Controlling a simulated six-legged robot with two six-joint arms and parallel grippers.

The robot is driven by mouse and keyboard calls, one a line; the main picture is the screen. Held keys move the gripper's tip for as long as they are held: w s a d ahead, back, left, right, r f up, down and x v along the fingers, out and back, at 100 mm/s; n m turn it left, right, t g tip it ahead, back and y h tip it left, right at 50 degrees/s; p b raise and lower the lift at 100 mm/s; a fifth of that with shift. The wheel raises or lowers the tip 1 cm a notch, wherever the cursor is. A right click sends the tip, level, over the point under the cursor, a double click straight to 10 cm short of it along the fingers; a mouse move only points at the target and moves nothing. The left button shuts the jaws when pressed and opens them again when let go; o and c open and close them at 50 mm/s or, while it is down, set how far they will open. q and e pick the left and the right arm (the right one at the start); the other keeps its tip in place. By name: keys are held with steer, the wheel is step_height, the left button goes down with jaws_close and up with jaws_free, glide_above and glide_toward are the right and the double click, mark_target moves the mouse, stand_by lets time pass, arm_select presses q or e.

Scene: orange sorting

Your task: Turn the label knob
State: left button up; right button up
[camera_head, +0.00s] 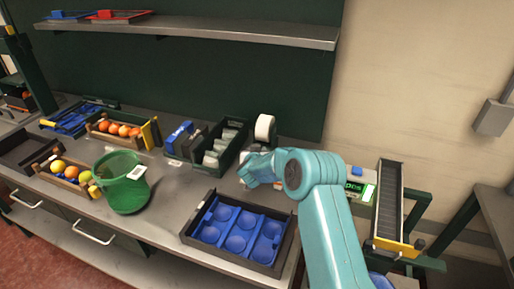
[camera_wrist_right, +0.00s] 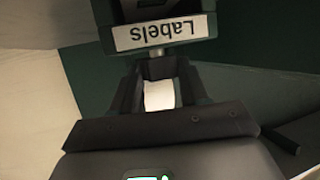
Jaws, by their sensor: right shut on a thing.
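The label unit shows in the right wrist view as a dark box with a white "Labels" plate (camera_wrist_right: 160,32), upside down in the picture. A short pale metallic knob (camera_wrist_right: 156,52) sits just below the plate. My right gripper (camera_wrist_right: 157,66) is shut on the knob, its dark fingers on either side. A pale patch shows between the fingers; I cannot tell what it is. In the head view my teal right arm reaches to the unit with a white label roll (camera_head: 264,128), and its forearm hides the knob. My left gripper is not in view.
A dark crate with a blue cupped tray (camera_head: 187,236) stands at the front of the bench. A green bucket (camera_head: 124,190) and crates of oranges (camera_head: 116,130) are to the left. A dark chute (camera_head: 388,200) stands right of my arm. A shelf (camera_head: 200,29) runs above.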

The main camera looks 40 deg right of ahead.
steer(key=shift+w+a+r+m+g+h+p, duration=0.1)
steer(key=shift+m+g+h+p, duration=0.2)
steer(key=shift+m+g+p, duration=0.15)
steer(key=shift+w+a+r+m+g+h+p, duration=0.1)
steer(key=shift+m+g+h+p, duration=0.25)
steer(key=shift+p, duration=0.15)
steer(key=shift+f+m+g+h, duration=0.15)
steer(key=shift+m+g+h, duration=0.4)
steer(key=shift+m+g, duration=0.3)
steer(key=shift+w+f+m+g+h, duration=0.1)
steer(key=shift+f+m+g+h, duration=0.15)
steer(key=shift+m+g, duration=0.6)
steer(key=shift+w+m+g+h+b, duration=0.1)
steer(key=shift+m+g+h+b, duration=0.25)
steer(key=shift+m+g+b, duration=0.8)
arm_select(q)
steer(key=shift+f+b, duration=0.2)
steer(key=shift+b, duration=0.3)
arm_select(e)
steer(key=shift+r+g, duration=0.2)
steer(key=shift+g, duration=0.05)
steer(key=shift+r, duration=0.1)
steer(key=o, duration=1.1)
steer(key=shift+c, duration=0.2)
steer(key=shift+a, duration=0.1)
